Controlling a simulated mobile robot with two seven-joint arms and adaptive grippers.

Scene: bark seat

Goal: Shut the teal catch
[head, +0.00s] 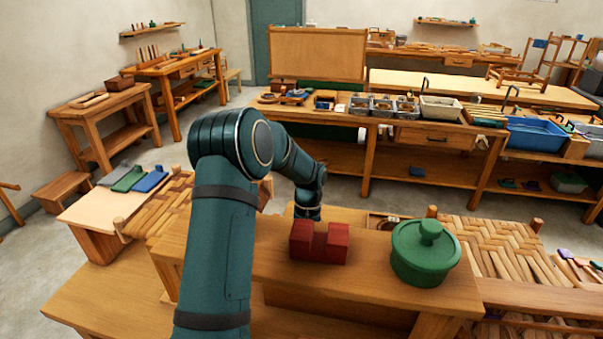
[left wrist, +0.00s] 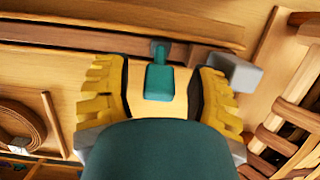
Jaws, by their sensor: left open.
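The teal catch (left wrist: 160,78) shows in the left wrist view as a small teal tab with a narrower stem, against a dark wooden rail. My left gripper (left wrist: 158,92) has yellow ribbed fingers, which stand apart on either side of the catch. I cannot tell whether either finger touches it. A large dark teal shape covers the bottom middle of that view. In the head view my left arm reaches over the wooden bench (head: 215,255), and its gripper is hidden behind the red block (head: 318,243). I cannot make out the catch there. My right gripper is not in view.
A green lidded pot (head: 425,255) stands on the bench, right of the red block. A woven seat panel (head: 500,240) lies beyond it to the right. In the left wrist view, a brown coil (left wrist: 22,125) lies left and woven strips (left wrist: 295,110) lie right of the gripper.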

